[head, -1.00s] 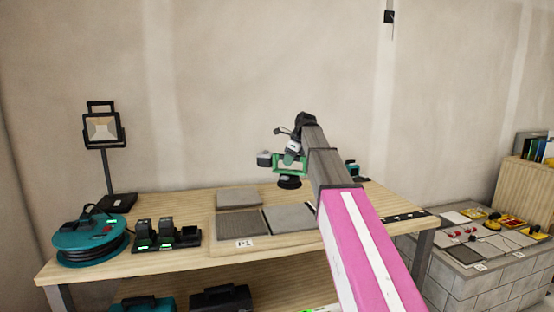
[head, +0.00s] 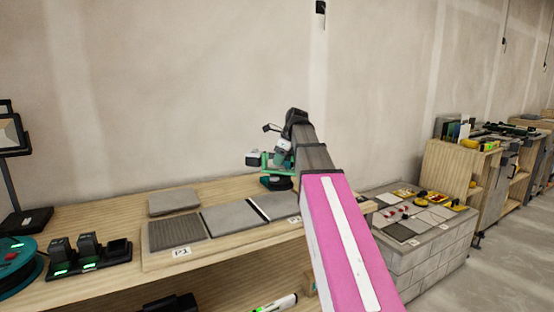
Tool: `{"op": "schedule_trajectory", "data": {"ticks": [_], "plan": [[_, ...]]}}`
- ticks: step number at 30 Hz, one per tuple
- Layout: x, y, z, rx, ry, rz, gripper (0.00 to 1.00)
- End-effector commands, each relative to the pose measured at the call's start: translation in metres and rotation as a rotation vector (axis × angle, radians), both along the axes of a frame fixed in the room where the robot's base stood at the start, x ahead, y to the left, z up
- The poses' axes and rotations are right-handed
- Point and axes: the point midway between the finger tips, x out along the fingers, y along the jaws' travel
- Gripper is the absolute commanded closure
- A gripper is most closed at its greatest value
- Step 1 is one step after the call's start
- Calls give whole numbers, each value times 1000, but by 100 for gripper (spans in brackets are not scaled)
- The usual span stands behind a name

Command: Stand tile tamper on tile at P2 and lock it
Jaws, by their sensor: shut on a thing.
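The tile tamper (head: 268,161) has a green frame, a battery block on its left and a dark round foot below. My gripper (head: 285,148) is shut on it, its fingers mostly hidden by the tool and my arm. The tamper looks upright, over or behind the far side of the tile row; I cannot tell if its foot touches anything. A ribbed tile (head: 178,231) lies by the P1 label (head: 181,252). A smooth grey tile (head: 237,218) lies beside it. Past a dark and white strip lies another tile (head: 278,205), partly hidden by my arm, near a label too small to read.
A loose tile (head: 174,201) lies behind the row on the wooden bench (head: 90,212). A battery charger (head: 90,256), a teal cable reel (head: 18,262) and a work lamp (head: 22,170) stand at left. A block stand (head: 425,255) with small items is at right.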

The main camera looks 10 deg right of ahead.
Motion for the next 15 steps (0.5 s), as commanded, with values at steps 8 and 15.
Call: {"op": "schedule_trajectory", "data": {"ticks": [8,15], "plan": [[0,0,-14,1,0,0,100],[0,0,-31,0,-2,1,100]]}}
